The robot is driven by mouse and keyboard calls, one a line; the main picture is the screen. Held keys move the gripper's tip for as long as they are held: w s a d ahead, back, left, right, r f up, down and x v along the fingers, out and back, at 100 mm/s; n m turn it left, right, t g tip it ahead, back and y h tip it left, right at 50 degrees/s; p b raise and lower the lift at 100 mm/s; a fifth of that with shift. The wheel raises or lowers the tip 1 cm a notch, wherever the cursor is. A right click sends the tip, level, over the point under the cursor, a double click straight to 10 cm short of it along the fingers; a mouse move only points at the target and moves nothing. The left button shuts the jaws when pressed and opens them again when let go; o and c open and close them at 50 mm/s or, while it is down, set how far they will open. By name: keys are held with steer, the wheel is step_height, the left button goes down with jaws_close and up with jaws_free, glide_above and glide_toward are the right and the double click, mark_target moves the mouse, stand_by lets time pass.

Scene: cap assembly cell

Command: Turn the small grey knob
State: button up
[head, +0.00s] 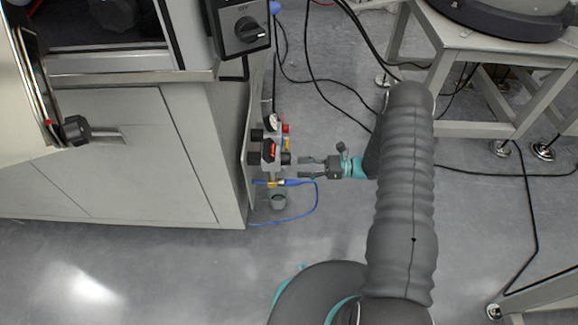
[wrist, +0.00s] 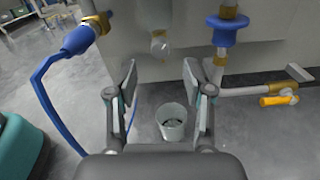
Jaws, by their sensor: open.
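My gripper (head: 303,167) is open and empty beside the fittings on the right side of the grey cabinet. In the wrist view its two fingers (wrist: 160,78) stand apart with a clear gap. A small pale grey rounded piece (wrist: 160,46) hangs under a translucent bowl (wrist: 156,14), beyond and above the fingertips in the picture. It may be the small grey knob; I cannot tell for sure. The fingers look apart from it. In the head view I cannot pick it out among the fittings.
A grey cup (wrist: 172,122) stands below the fittings. A blue hose (wrist: 42,92) is at left, a blue collar (wrist: 228,30) and an orange-handled valve (wrist: 279,99) at right. A white table (head: 480,50) stands at the right, with black cables on the floor.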

mark_target(282, 167)
steer(key=shift+w+a, duration=0.1)
steer(key=shift+a, duration=2.6)
steer(key=shift+c, duration=0.2)
